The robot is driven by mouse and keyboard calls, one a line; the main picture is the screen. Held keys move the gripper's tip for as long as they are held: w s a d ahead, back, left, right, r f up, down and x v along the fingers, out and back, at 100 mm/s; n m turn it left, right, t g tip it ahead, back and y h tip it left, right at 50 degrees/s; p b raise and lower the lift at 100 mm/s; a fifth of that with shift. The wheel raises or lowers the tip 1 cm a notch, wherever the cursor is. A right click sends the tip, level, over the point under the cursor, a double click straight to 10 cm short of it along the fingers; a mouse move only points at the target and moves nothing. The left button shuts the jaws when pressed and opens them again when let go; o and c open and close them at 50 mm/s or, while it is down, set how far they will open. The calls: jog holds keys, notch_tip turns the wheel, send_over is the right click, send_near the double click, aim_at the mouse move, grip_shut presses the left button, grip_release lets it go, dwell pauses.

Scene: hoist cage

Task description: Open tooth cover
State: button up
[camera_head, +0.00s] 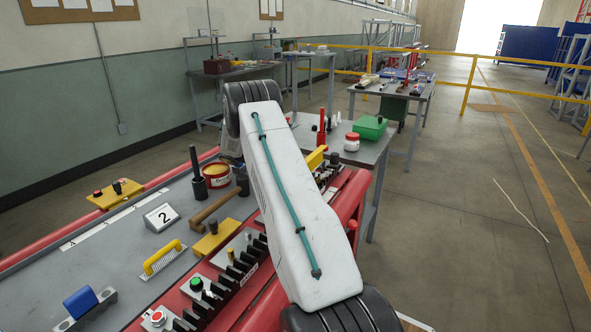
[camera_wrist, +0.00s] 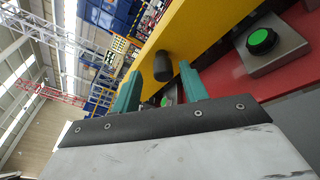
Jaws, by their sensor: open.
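In the wrist view a yellow cover (camera_wrist: 200,30) runs diagonally, with a dark round knob (camera_wrist: 162,66) sticking out of it. My gripper (camera_wrist: 161,92) is open, with its two green fingers apart. The knob appears between and just beyond the fingertips; I cannot tell whether they touch it. In the head view my white arm hides the gripper. A yellow piece (camera_head: 315,158) shows beside the arm at the far end of the red-edged bench; I cannot tell whether it is the same cover. A row of black teeth (camera_head: 240,290) runs along the bench's front edge.
A green button on a grey box (camera_wrist: 262,41) sits right of the cover. On the bench are a yellow plate with a knob (camera_head: 213,238), a mallet (camera_head: 215,207), a yellow-handled brush (camera_head: 163,260) and a "2" sign (camera_head: 161,217). Floor to the right is open.

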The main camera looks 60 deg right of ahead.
jog(key=s+a+r, duration=0.1)
jog(key=s+a, duration=0.2)
jog(key=s, duration=0.1)
jog(key=s+a+r, duration=0.1)
jog(key=s+a, duration=0.2)
jog(key=s, duration=0.1)
jog(key=s+a+r, duration=0.2)
jog(key=s+a, duration=0.2)
jog(key=shift+s, duration=0.3)
